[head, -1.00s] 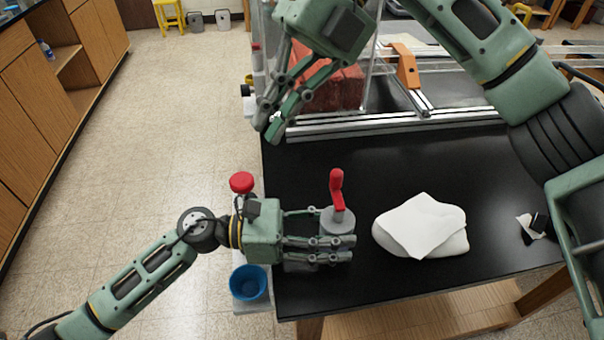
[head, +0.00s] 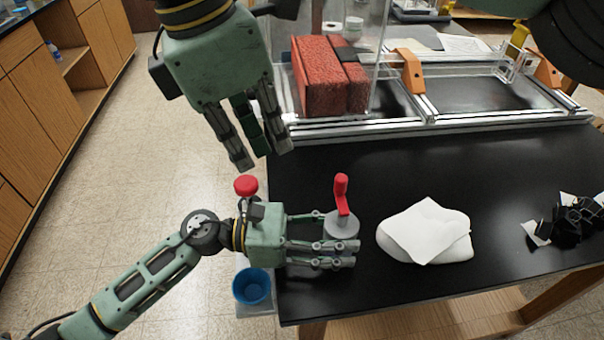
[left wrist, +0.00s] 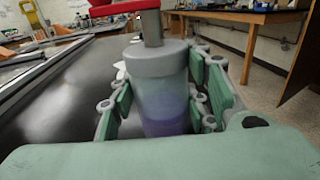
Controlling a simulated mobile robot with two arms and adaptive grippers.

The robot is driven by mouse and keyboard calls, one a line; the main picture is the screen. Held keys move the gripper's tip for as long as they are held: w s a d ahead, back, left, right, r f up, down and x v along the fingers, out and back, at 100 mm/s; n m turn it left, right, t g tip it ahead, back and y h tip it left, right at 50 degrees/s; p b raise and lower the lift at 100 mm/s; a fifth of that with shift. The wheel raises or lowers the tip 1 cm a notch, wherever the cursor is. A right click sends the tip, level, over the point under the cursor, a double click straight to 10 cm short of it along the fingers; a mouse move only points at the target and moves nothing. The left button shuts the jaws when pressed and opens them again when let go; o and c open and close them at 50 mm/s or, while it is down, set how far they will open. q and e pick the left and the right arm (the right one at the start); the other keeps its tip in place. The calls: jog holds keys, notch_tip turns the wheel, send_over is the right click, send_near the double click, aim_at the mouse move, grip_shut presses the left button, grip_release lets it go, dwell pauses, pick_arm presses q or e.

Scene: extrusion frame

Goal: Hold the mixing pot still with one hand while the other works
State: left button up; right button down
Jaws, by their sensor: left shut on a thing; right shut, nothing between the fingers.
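The mixing pot (head: 341,225) is a grey cylinder with a red crank handle (head: 341,192) on top. It stands upright at the left end of the black table. My left gripper (head: 335,246) is shut around its body from the left. In the left wrist view the pot (left wrist: 160,90) shows a grey lid and a bluish-purple lower body between the finger pads. My right gripper (head: 257,150) hangs from the top of the head view, fingers pointing down, shut and empty. It is above and left of the pot, apart from it.
A white cloth-like bundle (head: 425,232) lies right of the pot. Black and white scraps (head: 570,220) lie at the right. An aluminium frame with red blocks (head: 330,78) stands behind. A blue cup (head: 252,286) and a red knob (head: 246,186) are beside the table's left edge.

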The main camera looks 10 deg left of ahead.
aim_at(342, 200)
jog(key=w+d+f, duration=0.3)
jog(key=d+f, duration=0.2)
jog(key=f, duration=0.4)
jog(key=shift+w+d+f, duration=0.2)
jog(key=shift+d+f, duration=0.1)
jog(key=shift+f, duration=0.05)
jog(key=shift+w+d, duration=0.45)
jog(key=shift+w, duration=0.2)
jog(key=shift+s, duration=0.2)
